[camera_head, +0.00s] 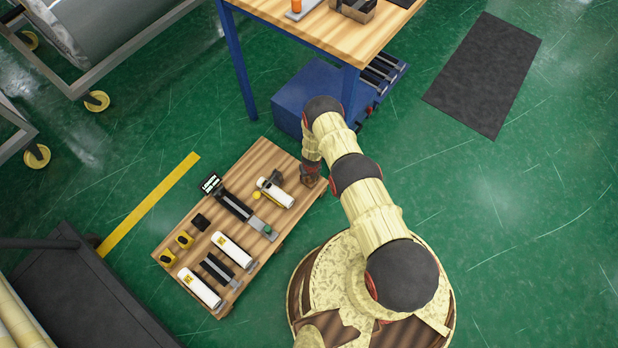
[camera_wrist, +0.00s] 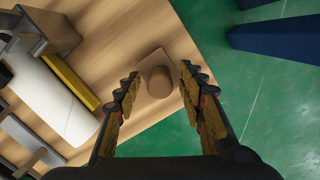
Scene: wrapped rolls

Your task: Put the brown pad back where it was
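The brown pad (camera_wrist: 157,80), a flat square with a round raised knob, shows in the wrist view between and beyond my fingertips. It appears to lie near the corner of the low wooden table (camera_wrist: 140,20). In the head view, a small brown part of it (camera_head: 309,182) shows at the table's right corner, mostly hidden by my arm's end. My gripper (camera_wrist: 159,76) is open, with one finger on either side of the pad in the picture. I see no clear contact, and the gap in height cannot be told.
On the low table lie a white and yellow device (camera_head: 275,193), a long black device (camera_head: 235,206), white bars (camera_head: 232,249) and small yellow items (camera_head: 184,238). A taller workbench (camera_head: 310,28) with blue legs stands behind. Open green floor (camera_head: 520,220) lies to the right.

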